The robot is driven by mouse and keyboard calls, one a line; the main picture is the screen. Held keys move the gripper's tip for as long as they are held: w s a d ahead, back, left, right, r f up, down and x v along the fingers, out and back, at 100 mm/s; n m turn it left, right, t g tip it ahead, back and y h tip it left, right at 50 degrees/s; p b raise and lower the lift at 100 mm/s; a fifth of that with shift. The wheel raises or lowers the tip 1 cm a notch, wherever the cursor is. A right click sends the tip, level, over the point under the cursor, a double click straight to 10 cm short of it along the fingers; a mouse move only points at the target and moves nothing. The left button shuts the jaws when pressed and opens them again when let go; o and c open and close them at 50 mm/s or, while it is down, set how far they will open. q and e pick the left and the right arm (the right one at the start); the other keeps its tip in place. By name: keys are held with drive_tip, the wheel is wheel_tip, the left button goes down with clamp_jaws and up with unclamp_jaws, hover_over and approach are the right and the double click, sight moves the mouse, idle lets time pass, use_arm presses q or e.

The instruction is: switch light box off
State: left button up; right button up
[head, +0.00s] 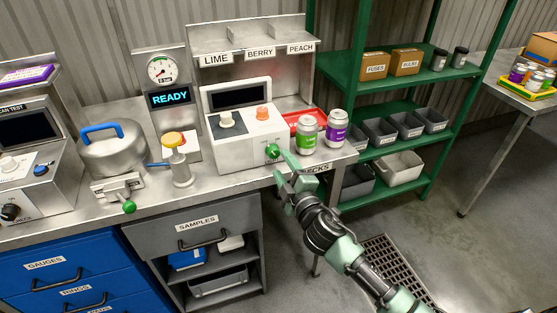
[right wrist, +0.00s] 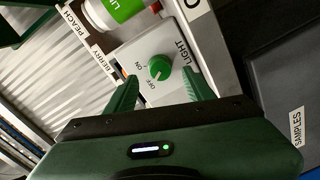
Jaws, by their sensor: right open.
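The light control is a green knob (right wrist: 160,67) on a white panel marked LIGHT, ON and OFF in the right wrist view. In the head view the green knob (head: 272,151) is at the right end of the front of the white box (head: 245,153). Its exact pointer setting is too small to tell for certain. My right gripper (head: 285,168) is open just in front of the knob. In the right wrist view its fingers (right wrist: 160,88) stand apart on either side below the knob, apparently not touching it. My left gripper is out of view.
A green-labelled can (head: 307,135) and a purple-labelled can (head: 336,128) stand right of the box, near the gripper. A red tray (head: 300,117) lies behind them. A metal pot (head: 112,150) and a pump-like fixture (head: 178,165) stand to the left.

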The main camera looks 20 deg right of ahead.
drive_tip(key=s, duration=0.2)
drive_tip(key=shift+s, duration=0.4)
drive_tip(key=s+d+f+m+g+h, duration=0.1)
drive_tip(key=s+d+f+m+g, duration=0.15)
drive_tip(key=f, duration=0.85)
drive_tip(key=s+d+f+m+g, duration=0.1)
drive_tip(key=s+f+g, duration=0.15)
drive_tip(key=f, duration=0.95)
drive_tip(key=s+d+f+m+g, duration=0.1)
drive_tip(key=s+f+g, duration=0.1)
drive_tip(key=s+f, duration=0.45)
drive_tip(key=s+f+m+g, duration=0.2)
drive_tip(key=s+f, duration=0.2)
drive_tip(key=f, duration=0.5)
drive_tip(key=s+f+m+g, duration=0.2)
drive_tip(key=s+f, duration=0.4)
drive_tip(key=s, duration=0.6)
drive_tip(key=s+a+f+m+g, duration=0.1)
drive_tip(key=s+f+g, duration=0.2)
drive_tip(key=s, duration=0.9)
drive_tip(key=s+f+m+g, duration=0.2)
drive_tip(key=s+f, duration=0.7)
drive_tip(key=s, duration=0.4)
drive_tip(key=shift+a+f+m+g, duration=0.3)
drive_tip(key=shift+m, duration=0.05)
